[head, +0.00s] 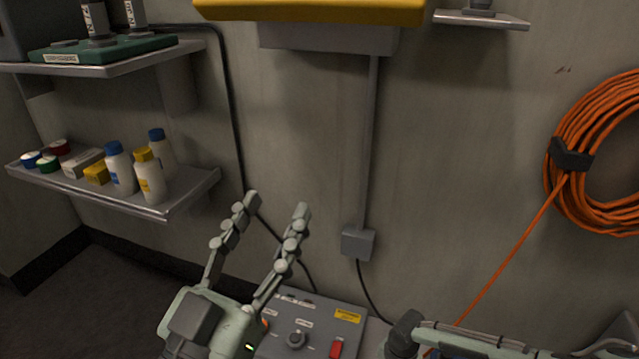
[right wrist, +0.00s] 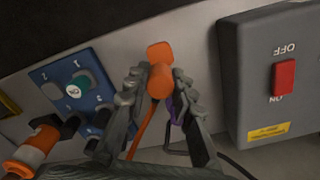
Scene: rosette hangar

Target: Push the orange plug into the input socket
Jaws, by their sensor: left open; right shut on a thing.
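In the right wrist view the orange plug (right wrist: 159,80) sits between the fingers of my right gripper (right wrist: 160,90), which is shut on it. An orange cable (right wrist: 141,134) hangs below it. The plug's head shows just beyond the fingertips, in front of a pale surface. I cannot make out the input socket. My left gripper (head: 274,207) is open and empty, in front of the wall and above a grey control box (head: 318,318).
The head view shows an orange cable coil (head: 560,210) and a bottle shelf (head: 180,201).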

